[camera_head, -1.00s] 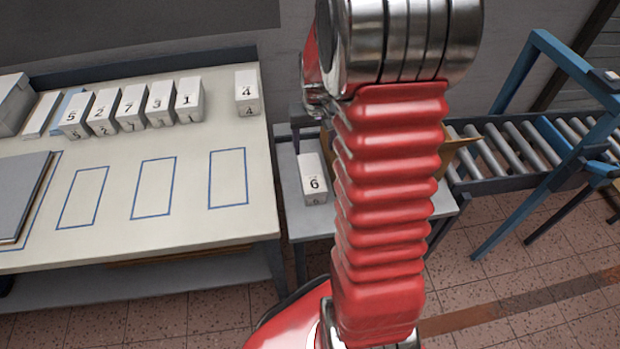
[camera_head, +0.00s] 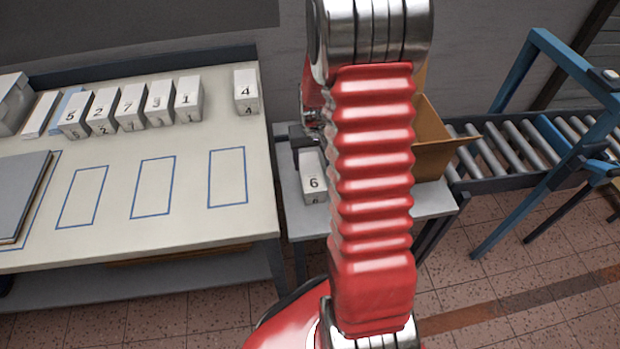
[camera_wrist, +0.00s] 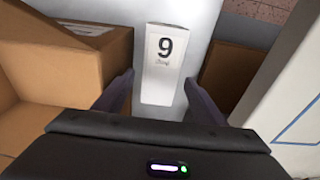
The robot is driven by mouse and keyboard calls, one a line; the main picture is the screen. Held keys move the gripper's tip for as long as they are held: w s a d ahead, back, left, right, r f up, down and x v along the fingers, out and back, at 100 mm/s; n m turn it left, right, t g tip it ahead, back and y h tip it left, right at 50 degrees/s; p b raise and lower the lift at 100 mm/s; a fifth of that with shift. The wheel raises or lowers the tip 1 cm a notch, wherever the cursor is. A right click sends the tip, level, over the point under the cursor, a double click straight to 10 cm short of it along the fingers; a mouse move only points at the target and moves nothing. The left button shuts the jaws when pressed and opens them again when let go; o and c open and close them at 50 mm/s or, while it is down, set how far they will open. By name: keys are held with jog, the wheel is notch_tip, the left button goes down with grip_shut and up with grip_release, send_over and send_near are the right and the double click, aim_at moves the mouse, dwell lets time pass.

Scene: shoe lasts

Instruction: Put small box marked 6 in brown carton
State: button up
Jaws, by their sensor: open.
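The small white box marked 6 (camera_head: 314,184) stands on a grey side table, just left of my arm. In the wrist view the same box (camera_wrist: 162,68) is seen from the opposite side, so its number looks like a 9. My gripper (camera_wrist: 159,84) is open, with one finger on either side of the near part of the box; I cannot tell whether they touch it. The brown carton (camera_head: 434,142) stands open on the same side table, partly hidden behind my red arm. It also fills the left of the wrist view (camera_wrist: 58,72).
The side table (camera_head: 432,202) adjoins a roller conveyor (camera_head: 500,150) on the right. The cream worktable (camera_head: 120,228) on the left carries a row of numbered white boxes (camera_head: 131,108), box 4 (camera_head: 246,92) and blue outlines. In the wrist view another brown surface (camera_wrist: 232,72) lies right of the box.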

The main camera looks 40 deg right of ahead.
aim_at(311, 171)
jog(key=shift+f, duration=0.1)
jog(key=shift+w+f, duration=0.2)
jog(key=shift+f, duration=1.1)
jog(key=shift+w+f, duration=0.2)
jog(key=shift+f, duration=1.05)
jog(key=c, duration=1.1)
jog(key=shift+o, duration=0.2)
jog(key=shift+r, duration=0.15)
notch_tip(311, 171, up, 18)
